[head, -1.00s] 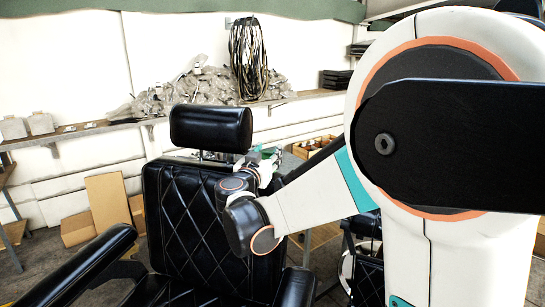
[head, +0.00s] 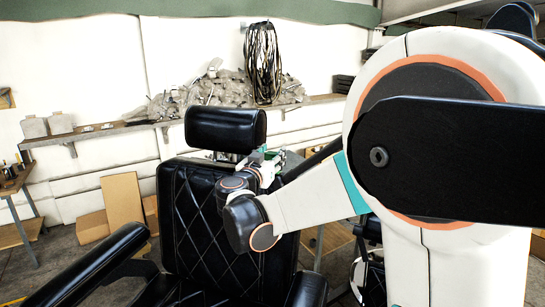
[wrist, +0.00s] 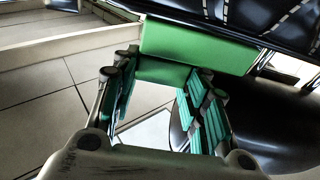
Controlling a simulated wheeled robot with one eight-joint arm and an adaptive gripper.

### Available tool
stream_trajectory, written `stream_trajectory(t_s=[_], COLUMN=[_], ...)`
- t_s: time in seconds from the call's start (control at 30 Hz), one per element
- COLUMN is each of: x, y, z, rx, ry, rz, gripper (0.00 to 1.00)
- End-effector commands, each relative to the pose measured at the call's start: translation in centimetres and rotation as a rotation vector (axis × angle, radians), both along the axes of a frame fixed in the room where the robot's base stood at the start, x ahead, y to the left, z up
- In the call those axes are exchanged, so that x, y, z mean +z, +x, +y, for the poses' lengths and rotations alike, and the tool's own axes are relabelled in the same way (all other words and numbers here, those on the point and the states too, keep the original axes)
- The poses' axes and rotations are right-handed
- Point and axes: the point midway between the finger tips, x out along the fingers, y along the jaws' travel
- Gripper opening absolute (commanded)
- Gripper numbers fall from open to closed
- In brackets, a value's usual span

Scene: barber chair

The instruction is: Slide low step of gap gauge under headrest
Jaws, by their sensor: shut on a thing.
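The black padded headrest (head: 226,129) stands on its post above the black quilted backrest (head: 205,215) in the head view. My gripper (head: 264,162) is at the headrest's lower right corner, near the top of the backrest. The green gap gauge (wrist: 197,47) shows in the wrist view, with a wide upper part and a lower part between my fingertips (wrist: 160,76). My gripper is shut on it. In the head view only a small bit of green shows there. I cannot tell whether the gauge touches the headrest. Black stitched upholstery lies close beyond the gauge in the wrist view.
The chair's armrest (head: 90,268) is at the lower left. A wall shelf (head: 110,131) with grey clutter and hanging black cables (head: 262,65) is behind. Cardboard boxes (head: 122,200) stand on the floor at left. My arm covers the right side.

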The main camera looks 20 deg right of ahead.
Motion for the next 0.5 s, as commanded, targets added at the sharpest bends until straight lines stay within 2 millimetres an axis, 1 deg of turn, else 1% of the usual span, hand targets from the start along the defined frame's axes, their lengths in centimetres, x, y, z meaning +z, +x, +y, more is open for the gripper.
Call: stream_trajectory(t_s=[0.03,0.07,0.1,0.17,0.5], x=[0.06,0.07,0.07,0.08,0.12], y=[0.12,0.12,0.13,0.13,0.26], z=[0.16,0.16,0.17,0.19,0.4], rx=[0.004,0.004,0.004,0.005,0.01], ry=[-0.001,-0.001,-0.001,-0.001,-0.001], rz=[-0.001,-0.001,0.0,0.0,0.0], gripper=[0.12,0.43,0.52,0.64,0.64])
